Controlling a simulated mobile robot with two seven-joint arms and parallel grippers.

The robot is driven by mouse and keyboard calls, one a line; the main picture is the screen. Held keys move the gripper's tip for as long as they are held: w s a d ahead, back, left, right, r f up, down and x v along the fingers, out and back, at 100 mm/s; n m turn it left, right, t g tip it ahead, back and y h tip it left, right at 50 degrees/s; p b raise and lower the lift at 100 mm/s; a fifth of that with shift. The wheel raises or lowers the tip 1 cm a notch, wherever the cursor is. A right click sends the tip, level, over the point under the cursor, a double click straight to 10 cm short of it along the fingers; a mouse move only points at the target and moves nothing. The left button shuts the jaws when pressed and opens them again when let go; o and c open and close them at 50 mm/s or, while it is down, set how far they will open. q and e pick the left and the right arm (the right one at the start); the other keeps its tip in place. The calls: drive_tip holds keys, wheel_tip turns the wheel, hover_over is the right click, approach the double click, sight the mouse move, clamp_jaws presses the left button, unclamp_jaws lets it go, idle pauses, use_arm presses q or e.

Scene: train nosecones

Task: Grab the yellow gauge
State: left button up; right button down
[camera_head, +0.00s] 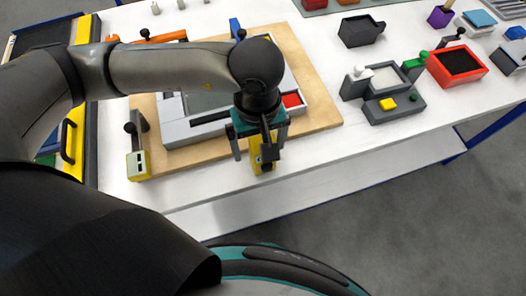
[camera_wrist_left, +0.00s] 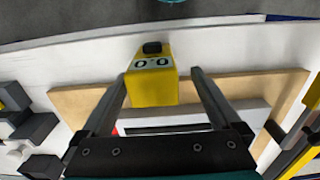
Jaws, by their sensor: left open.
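The yellow gauge (camera_wrist_left: 153,88) shows between the two open fingers of my left gripper (camera_wrist_left: 160,76) in the left wrist view. It has a dark knob on top and a pale face reading like "0.0". In the head view the gauge (camera_head: 263,163) is at the front edge of the wooden board, partly hidden by my left gripper (camera_head: 260,146). The fingers are apart on either side of it, with a gap visible in the wrist view. My right gripper is not in view.
The wooden board (camera_head: 322,100) carries a grey fixture (camera_head: 180,125) with a red part. A device with a yellow base and dark handle (camera_head: 138,165) stands left of it. A grey block with a yellow button (camera_head: 395,108) and a red tray (camera_head: 457,66) stand right. The white table's front strip is clear.

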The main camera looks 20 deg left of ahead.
use_arm(q)
drive_tip(key=f, duration=0.5)
drive_tip(key=shift+s+d+f, duration=0.1)
drive_tip(key=shift+d+f, duration=0.05)
drive_tip(key=shift+d, duration=0.25)
clamp_jaws()
idle(0.4)
